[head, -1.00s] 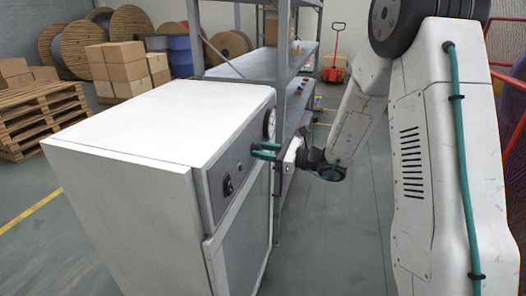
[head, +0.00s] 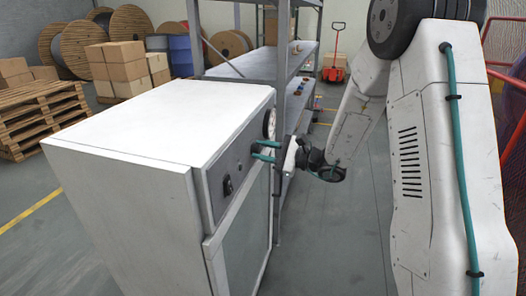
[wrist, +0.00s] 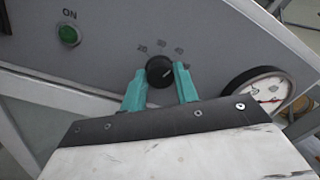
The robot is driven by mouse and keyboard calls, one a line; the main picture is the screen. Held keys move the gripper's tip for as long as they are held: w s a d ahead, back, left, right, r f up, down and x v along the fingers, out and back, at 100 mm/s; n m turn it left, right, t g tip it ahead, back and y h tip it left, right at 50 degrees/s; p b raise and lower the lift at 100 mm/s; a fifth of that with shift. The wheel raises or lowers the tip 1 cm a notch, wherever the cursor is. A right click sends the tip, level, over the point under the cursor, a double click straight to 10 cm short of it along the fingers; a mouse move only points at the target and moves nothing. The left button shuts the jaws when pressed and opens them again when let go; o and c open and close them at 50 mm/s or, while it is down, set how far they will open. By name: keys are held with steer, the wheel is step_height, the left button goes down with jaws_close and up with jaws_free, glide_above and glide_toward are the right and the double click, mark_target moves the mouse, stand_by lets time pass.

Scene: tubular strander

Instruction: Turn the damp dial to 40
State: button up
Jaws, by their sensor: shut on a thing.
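The damp dial (wrist: 160,72) is a round black knob on the grey control panel (wrist: 100,45) of a white cabinet. Small numbers are printed in an arc above it; 20 is at its upper left, and the others are blurred. A pale mark shows on the knob, but I cannot tell exactly which number it lines up with. My gripper (head: 263,150) has teal fingers, one on each side of the dial, shut on it. In the head view the fingers reach the panel from the right and hide the dial.
A green ON button (wrist: 68,34) is left of the dial, and a round gauge (wrist: 262,92) is close by on the right. A black switch (head: 228,186) sits nearer on the panel. A metal shelf rack (head: 283,90) stands behind the cabinet. The floor to the right is open.

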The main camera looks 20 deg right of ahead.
steer(key=o, duration=1)
steer(key=v, duration=0.7)
steer(key=shift+s+d, duration=0.25)
steer(key=shift+d, duration=0.1)
